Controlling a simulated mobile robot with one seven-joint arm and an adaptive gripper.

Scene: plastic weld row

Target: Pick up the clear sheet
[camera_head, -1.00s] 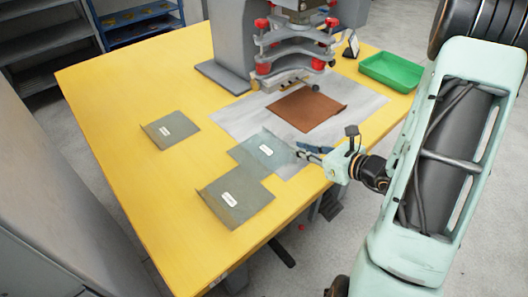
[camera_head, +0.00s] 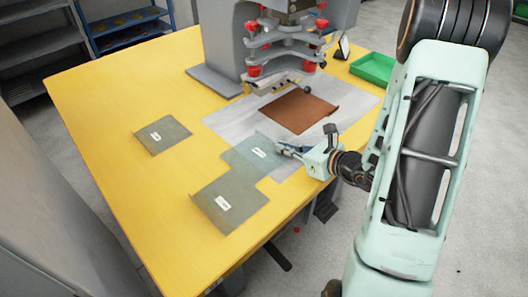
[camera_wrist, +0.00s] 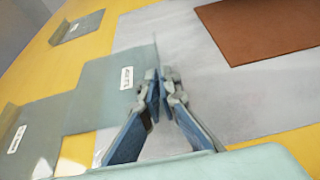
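The clear sheet (camera_head: 252,152) is pale, bluish and see-through, with a white label and an upturned right edge. It lies partly on the grey mat (camera_head: 225,124) and partly on the yellow table. My gripper (camera_head: 281,149) is at its right edge, low over the mat. In the wrist view the sheet (camera_wrist: 105,90) shows left of my gripper (camera_wrist: 166,80). The fingertips are nearly together at the upturned edge and appear shut on it; the tips hide the exact contact. The sheet still lies flat.
Similar labelled grey sheets lie at front (camera_head: 230,203) and back left (camera_head: 162,135); the front one meets or overlaps the clear sheet's corner. A brown sheet (camera_head: 298,112) lies on the mat below the press (camera_head: 285,50). A green tray (camera_head: 372,68) stands at back right.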

